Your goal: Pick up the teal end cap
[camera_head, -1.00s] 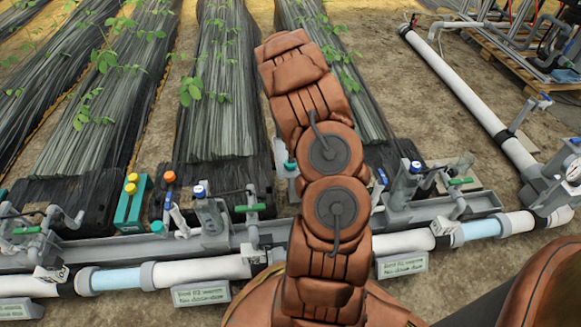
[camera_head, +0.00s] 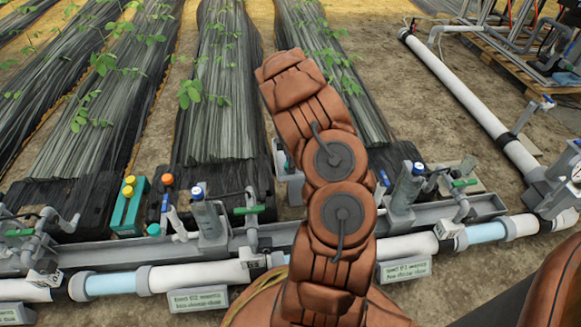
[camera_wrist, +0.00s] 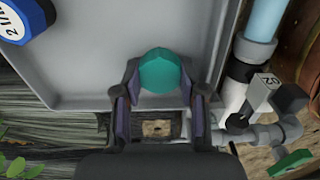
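The teal end cap (camera_wrist: 160,72) lies on the floor of a grey trough (camera_wrist: 100,70) in the wrist view. My gripper (camera_wrist: 160,78) is open, with one dark finger on each side of the cap. The fingertips are close to its sides; a firm contact does not show. In the head view my brown arm hides my fingertips and the spot they reach. A small teal round piece (camera_head: 153,229) stands by the teal box in the head view; it appears to be a separate thing.
A blue-capped part (camera_wrist: 22,20) stands at the upper left of the wrist view. A valve with a tag (camera_wrist: 262,85) and a light-blue pipe (camera_wrist: 265,20) lie at the right.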

